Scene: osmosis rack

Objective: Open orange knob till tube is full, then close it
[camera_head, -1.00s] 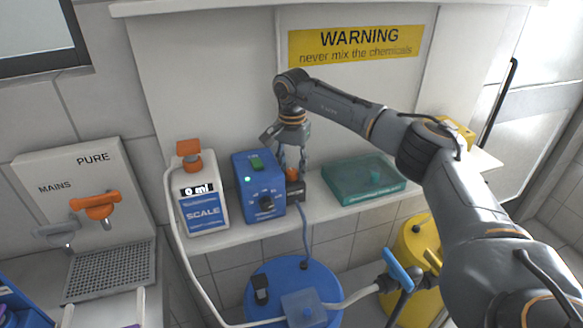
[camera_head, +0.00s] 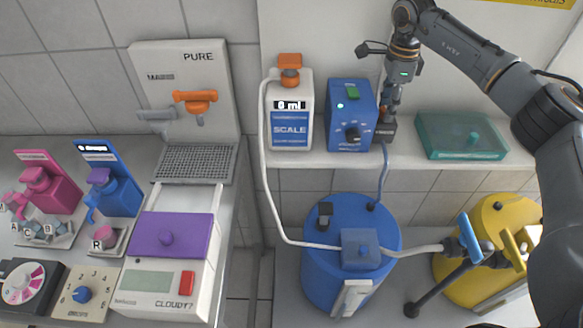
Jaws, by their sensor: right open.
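An orange tap (camera_head: 195,98) is on the panel marked PURE at left, beside a grey tap (camera_head: 155,115). An orange knob (camera_head: 289,76) tops the white SCALE unit (camera_head: 290,132), whose display is small and seems to read 0 ml. A small orange part (camera_head: 384,112) sits on a dark block (camera_head: 385,130) right of the blue box. My right gripper (camera_head: 388,110) points down just above that block, its fingers open around or beside the orange part; I cannot tell which. My left gripper is out of view. No tube to be filled is clearly recognizable.
The blue box (camera_head: 349,118) and teal case (camera_head: 460,137) flank my right gripper on the narrow shelf (camera_head: 300,158). A blue barrel (camera_head: 350,270) with hoses and a yellow barrel (camera_head: 480,290) stand below. Pink and blue dispensers and a purple-lidded analyser (camera_head: 165,240) fill the left bench.

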